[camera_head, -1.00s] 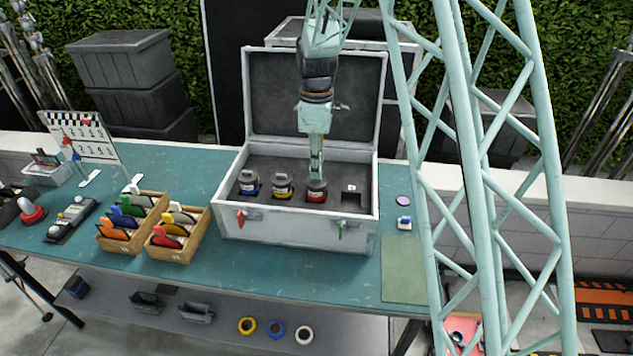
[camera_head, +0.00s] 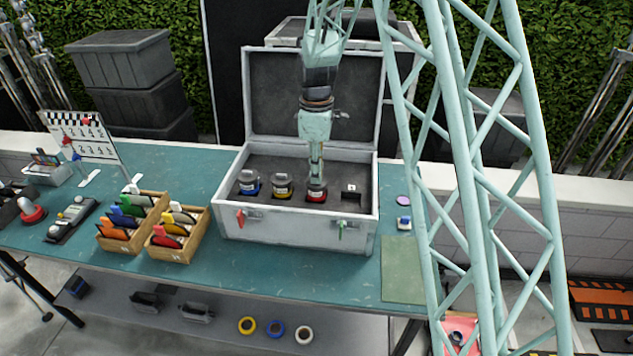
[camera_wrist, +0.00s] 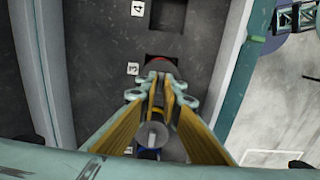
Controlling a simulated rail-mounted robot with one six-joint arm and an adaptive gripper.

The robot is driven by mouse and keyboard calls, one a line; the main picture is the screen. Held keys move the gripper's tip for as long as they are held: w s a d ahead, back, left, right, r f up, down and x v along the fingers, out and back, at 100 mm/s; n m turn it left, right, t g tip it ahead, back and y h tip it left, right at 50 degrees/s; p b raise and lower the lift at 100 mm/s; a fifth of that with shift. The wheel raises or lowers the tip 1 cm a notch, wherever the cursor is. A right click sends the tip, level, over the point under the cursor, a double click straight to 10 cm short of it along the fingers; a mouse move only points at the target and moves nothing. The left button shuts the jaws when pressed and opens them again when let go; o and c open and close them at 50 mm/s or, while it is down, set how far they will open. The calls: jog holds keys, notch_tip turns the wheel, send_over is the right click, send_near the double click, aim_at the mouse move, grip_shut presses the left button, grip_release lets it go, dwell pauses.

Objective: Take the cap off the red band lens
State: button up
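The red band lens (camera_head: 316,196) stands upright in the third slot from the left of the open case (camera_head: 290,228). Its dark top shows just under my gripper (camera_head: 316,176), which points straight down over it. In the wrist view, a bit of the red band (camera_wrist: 160,61) shows beyond the fingertips of my gripper (camera_wrist: 160,80). The fingers are close together at the lens top and hide the cap there. I cannot tell whether they are clamped on the cap.
A yellow band lens (camera_head: 282,187) and a blue band lens (camera_head: 249,184) stand to the left in the case. The slot marked 4 (camera_head: 351,200) is empty. The raised lid (camera_head: 290,95) is behind. A green mat (camera_head: 403,270) lies clear on the table at right.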

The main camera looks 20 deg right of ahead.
jog(key=shift+r, duration=0.15)
dwell(0.3)
jog(key=shift+r, duration=1.45)
jog(key=shift+s+r, duration=0.1)
jog(key=shift+r, duration=0.15)
jog(key=s+r+b, duration=0.1)
jog(key=s, duration=1.4)
jog(key=shift+s+r, duration=0.15)
jog(key=shift+s, duration=0.25)
jog(key=shift+a, duration=0.1)
jog(key=shift+b, duration=0.3)
